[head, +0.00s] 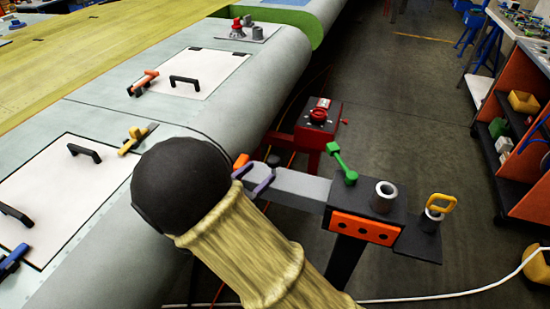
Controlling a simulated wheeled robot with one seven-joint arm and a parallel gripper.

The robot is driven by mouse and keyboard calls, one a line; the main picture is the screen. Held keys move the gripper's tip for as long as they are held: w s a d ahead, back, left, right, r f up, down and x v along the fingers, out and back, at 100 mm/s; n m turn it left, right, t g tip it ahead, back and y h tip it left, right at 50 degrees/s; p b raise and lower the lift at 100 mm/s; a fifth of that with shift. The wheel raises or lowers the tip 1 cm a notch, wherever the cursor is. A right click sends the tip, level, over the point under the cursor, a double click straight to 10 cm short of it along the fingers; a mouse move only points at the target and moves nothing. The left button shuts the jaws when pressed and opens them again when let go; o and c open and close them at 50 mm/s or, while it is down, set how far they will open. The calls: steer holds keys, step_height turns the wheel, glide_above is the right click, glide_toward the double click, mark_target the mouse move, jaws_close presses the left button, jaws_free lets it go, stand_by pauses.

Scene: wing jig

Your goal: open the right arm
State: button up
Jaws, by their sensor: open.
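The right arm appears to be the grey bar (300,187) that reaches from a black stand (407,208) toward the rounded wing edge. An orange piece (241,161) shows at its wing end. Purple prongs (264,183) lie across the bar near that end; I cannot tell what they belong to. A green lever (342,165) stands at the stand end of the bar. My sleeved arm and its black round joint cover part of the wing edge and the ground beside the bar. My gripper cannot be made out.
The wing (240,95) fills the left, with white panels, black handles and an orange-handled tool (144,82). A red-and-black box (317,118) stands behind the bar. The black stand carries grey cups and a yellow ring (441,203). A white cable crosses the floor; shelves stand right.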

mark_target(270, 165)
steer(key=shift+s+a+r, duration=0.1)
steer(key=shift+s, duration=0.25)
steer(key=x, duration=0.7)
steer(key=shift+w+d+p, duration=0.2)
steer(key=shift+w+p, duration=0.1)
steer(key=shift+p, duration=0.1)
jaws_close()
steer(key=shift+d, duration=0.1)
